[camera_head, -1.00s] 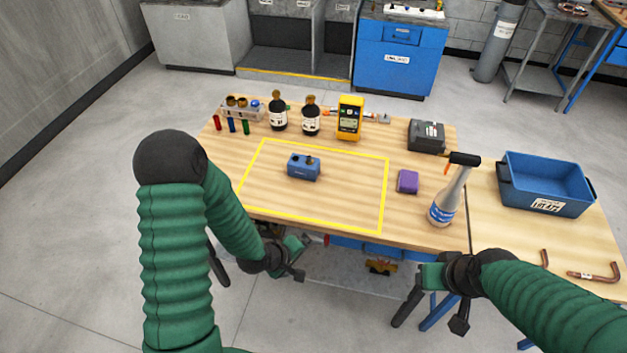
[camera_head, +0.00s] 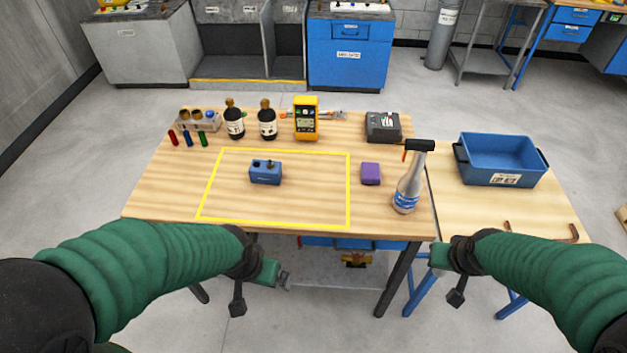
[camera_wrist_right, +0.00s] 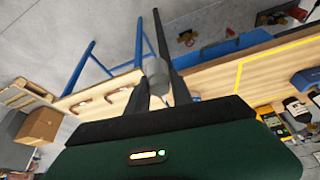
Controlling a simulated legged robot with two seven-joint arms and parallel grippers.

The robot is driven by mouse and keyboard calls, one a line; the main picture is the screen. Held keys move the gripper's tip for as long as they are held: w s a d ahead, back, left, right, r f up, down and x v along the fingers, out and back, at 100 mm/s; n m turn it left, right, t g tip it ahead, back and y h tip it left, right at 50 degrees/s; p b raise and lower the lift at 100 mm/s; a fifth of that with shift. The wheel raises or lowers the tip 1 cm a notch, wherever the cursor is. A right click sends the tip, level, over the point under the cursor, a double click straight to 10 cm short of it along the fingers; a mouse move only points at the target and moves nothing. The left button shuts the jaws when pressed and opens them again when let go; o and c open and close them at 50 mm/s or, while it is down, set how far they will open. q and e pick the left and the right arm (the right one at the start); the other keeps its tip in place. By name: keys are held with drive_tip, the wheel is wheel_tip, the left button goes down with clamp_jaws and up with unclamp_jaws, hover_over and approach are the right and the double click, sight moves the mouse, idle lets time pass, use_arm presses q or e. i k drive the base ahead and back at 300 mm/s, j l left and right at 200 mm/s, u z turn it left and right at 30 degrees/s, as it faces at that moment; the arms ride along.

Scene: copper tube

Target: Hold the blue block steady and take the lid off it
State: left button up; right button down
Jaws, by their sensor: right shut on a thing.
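The blue block (camera_head: 265,174) sits inside the yellow outline on the wooden table, with small dark round parts on top. I cannot make out a separate lid at this size. A blue piece, apparently the block (camera_wrist_right: 306,80), shows at the right edge of the right wrist view. My left gripper (camera_head: 281,279) is low in front of the table's front edge, apart from the block; its jaws are too small to read. My right gripper (camera_head: 437,256) is near the table's front right corner, far from the block. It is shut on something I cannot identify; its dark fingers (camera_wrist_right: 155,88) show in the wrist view.
A spray bottle (camera_head: 407,190) stands near the front right corner, with a purple block (camera_head: 370,174) to its left. Bottles, a yellow meter (camera_head: 306,121) and a tube rack (camera_head: 198,121) line the back. A blue bin (camera_head: 500,162) stands on the right table.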

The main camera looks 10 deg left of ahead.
sight(269, 171)
drive_tip(key=j+u, duration=0.1)
drive_tip(key=u, duration=0.25)
drive_tip(key=i+j+u, duration=0.1)
drive_tip(key=u, duration=0.3)
drive_tip(key=i+u, duration=0.1)
drive_tip(key=u, duration=0.25)
drive_tip(key=i+j+z, duration=0.15)
drive_tip(key=i+z, duration=0.65)
drive_tip(key=i, duration=0.25)
